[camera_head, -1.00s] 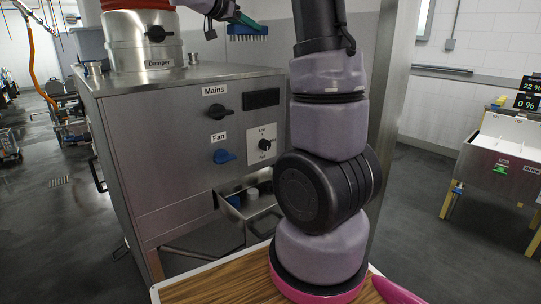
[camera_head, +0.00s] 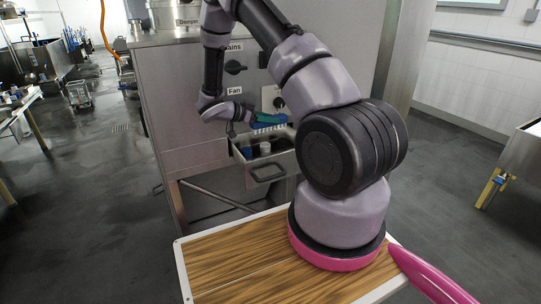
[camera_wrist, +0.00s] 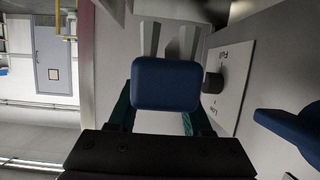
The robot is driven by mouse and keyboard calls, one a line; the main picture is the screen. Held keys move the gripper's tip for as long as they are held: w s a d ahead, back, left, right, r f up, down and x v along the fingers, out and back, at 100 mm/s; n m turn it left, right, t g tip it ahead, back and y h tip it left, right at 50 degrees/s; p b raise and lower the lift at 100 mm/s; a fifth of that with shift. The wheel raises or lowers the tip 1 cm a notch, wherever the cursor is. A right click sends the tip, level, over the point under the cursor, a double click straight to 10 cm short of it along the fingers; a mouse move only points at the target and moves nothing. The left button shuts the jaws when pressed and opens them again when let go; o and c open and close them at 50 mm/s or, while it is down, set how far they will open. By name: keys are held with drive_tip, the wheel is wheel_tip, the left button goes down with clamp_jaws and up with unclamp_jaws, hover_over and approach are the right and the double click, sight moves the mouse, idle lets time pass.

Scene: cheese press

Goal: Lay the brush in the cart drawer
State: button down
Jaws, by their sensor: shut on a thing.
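The brush (camera_head: 270,126) has a blue back and pale bristles pointing down. My gripper (camera_head: 266,118), with teal fingers, is shut on it. The brush is in front of the cart's panel, above the open cart drawer (camera_head: 288,168). In the wrist view the blue brush (camera_wrist: 168,84) fills the middle, between the teal fingers (camera_wrist: 160,115). The drawer sticks out under the panel and holds a blue thing (camera_head: 246,152) and small white things (camera_head: 265,148). The gap between bristles and drawer is hard to judge.
A dial plate (camera_wrist: 232,85) is beside the brush. A wood-topped table (camera_head: 235,262) is in front, mostly bare.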

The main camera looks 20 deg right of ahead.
drive_tip(key=shift+s+d+f, duration=0.1)
drive_tip(key=shift+s+f, duration=0.15)
drive_tip(key=shift+f, duration=2)
drive_tip(key=shift+s+a+f, duration=0.1)
drive_tip(key=shift+s+f, duration=0.1)
drive_tip(key=shift+f, duration=2)
drive_tip(key=shift+s+d+f, duration=0.1)
drive_tip(key=shift+s+f, duration=0.15)
drive_tip(key=shift+f, duration=2)
drive_tip(key=shift+f, duration=0.1)
drive_tip(key=shift+f, duration=0.5)
drive_tip(key=shift+c, duration=1.7)
unclamp_jaws()
drive_tip(key=shift+d, duration=0.1)
drive_tip(key=shift+r, duration=0.1)
